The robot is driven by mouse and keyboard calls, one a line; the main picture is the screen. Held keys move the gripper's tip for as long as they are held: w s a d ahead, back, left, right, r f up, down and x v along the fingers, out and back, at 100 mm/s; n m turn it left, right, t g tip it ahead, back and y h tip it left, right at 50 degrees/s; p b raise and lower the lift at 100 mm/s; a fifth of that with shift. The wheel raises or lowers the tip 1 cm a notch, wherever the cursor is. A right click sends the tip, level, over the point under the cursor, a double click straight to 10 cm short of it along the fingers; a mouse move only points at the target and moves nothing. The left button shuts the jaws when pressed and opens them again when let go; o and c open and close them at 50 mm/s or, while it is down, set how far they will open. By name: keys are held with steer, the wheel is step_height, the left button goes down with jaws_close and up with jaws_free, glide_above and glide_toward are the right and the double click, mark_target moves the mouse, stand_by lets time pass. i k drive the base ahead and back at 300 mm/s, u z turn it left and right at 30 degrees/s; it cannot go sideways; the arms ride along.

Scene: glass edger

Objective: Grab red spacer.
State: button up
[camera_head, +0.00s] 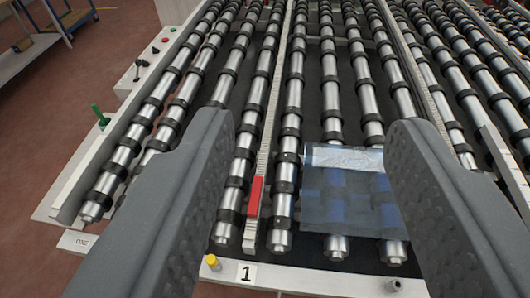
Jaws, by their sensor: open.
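The red spacer (255,196) is a small red block on a narrow light toothed strip (265,150) that runs between the rollers. It sits near the front end of that strip. My gripper (315,140) is open, with one grey finger on the left and one on the right of the picture. The spacer shows in the gap between the fingers, nearer the left finger. Nothing is held. The distance from the fingers down to the spacer is hard to tell.
A bluish glass sheet (350,200) lies on rollers right of the spacer. Rows of metal rollers (295,92) with black rings surround it. A yellow knob (212,262) and a "1" label (246,272) are on the front edge. A green peg (101,117) stands at left.

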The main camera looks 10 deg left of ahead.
mark_target(256, 190)
steer(key=z, duration=1.85)
steer(key=k, duration=0.8)
steer(key=u, duration=1.25)
steer(key=i, duration=1)
